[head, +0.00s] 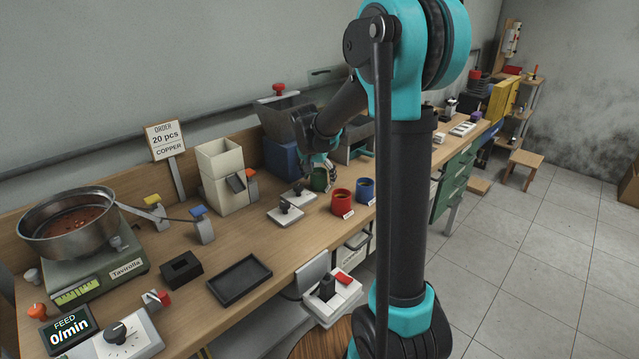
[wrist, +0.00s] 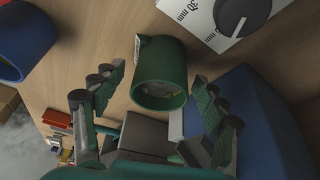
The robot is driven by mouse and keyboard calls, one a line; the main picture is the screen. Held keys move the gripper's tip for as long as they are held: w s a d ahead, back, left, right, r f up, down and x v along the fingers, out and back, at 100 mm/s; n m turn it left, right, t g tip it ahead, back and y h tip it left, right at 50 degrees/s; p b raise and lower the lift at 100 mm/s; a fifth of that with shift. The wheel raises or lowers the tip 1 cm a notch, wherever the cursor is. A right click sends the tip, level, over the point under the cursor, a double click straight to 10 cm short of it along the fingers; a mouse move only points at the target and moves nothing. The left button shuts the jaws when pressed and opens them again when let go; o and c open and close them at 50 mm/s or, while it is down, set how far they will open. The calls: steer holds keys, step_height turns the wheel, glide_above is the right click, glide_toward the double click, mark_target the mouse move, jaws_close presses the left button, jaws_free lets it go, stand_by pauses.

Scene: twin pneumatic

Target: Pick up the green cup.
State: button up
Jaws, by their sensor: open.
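The green cup (head: 319,181) stands on the wooden workbench, partly hidden by my gripper in the head view. In the wrist view the green cup (wrist: 160,72) is in the middle, with its opening partly visible and a pale label on its side. My gripper (head: 321,163) is just above and beside the cup in the head view. In the wrist view my gripper (wrist: 158,80) is open, with one finger on each side of the cup's near end. Gaps show between the cup and both fingers. How deep the fingers reach around it is unclear.
A red cup (head: 342,201) and a blue cup (head: 365,191) stand close to the right. Small plates with dark knobs (head: 287,212) lie to the left. A blue box (head: 283,160) stands behind; it also shows at right in the wrist view (wrist: 262,120).

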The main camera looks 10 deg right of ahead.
steer(key=shift+c, duration=0.6)
steer(key=c, duration=1.3)
steer(key=shift+r, duration=0.15)
steer(key=shift+s+d+r, duration=0.1)
steer(key=shift+s+r, duration=0.1)
steer(key=shift+r, duration=0.35)
step_height(320, 180, up, 6)
steer(key=s+d, duration=0.4)
steer(key=s, duration=0.1)
steer(key=s+d, duration=0.3)
steer(key=s, duration=0.2)
steer(key=s+d, duration=0.4)
steer(key=s, duration=0.1)
steer(key=shift+s+d+f, duration=0.2)
steer(key=shift+s+d, duration=0.1)
steer(key=shift+s, duration=0.1)
